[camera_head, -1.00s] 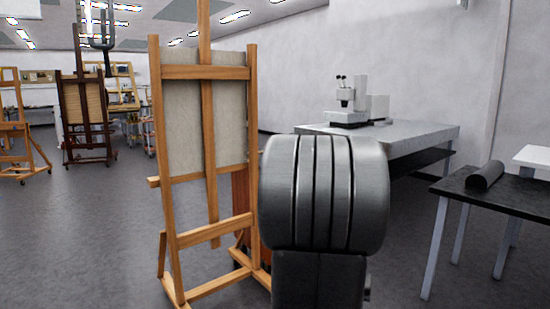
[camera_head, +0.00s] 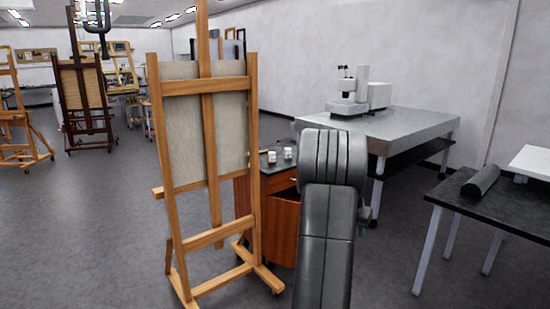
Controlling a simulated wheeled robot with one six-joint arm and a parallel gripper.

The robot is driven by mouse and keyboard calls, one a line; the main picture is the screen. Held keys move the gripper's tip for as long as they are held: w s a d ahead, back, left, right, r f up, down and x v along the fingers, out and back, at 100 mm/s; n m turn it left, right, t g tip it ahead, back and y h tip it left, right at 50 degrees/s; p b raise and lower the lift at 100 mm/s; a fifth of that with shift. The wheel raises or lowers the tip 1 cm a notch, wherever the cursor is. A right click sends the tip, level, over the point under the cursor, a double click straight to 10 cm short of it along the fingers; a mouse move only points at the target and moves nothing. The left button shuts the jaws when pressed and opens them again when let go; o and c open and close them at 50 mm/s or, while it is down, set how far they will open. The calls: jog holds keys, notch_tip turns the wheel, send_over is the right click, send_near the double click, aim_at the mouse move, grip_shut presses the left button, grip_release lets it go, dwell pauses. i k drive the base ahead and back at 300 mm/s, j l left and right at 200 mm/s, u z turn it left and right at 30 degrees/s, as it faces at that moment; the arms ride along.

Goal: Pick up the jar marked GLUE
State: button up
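Two small white jars, a left one (camera_head: 272,157) and a right one (camera_head: 287,153), stand on the dark top of a wooden cabinet (camera_head: 283,228) behind the easel. They are too small for me to read any marking, so I cannot tell if either is marked GLUE. My grey arm rises in front of the cabinet and hides its right part. I cannot make out my gripper in this view.
A wooden easel (camera_head: 208,87) with a pale canvas (camera_head: 187,135) stands close, left of the cabinet. A grey table (camera_head: 415,125) with a microscope (camera_head: 350,92) is behind right. A black table (camera_head: 510,208) is at right. Floor at left is open.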

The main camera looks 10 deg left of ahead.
aim_at(272, 158)
jog(key=i, duration=2)
jog(key=i+u, duration=0.25)
jog(key=i, duration=0.2)
jog(key=i+l+u, duration=0.25)
jog(key=i, duration=0.2)
jog(key=i+l+u, duration=0.25)
jog(key=i, duration=0.2)
jog(key=u, duration=0.45)
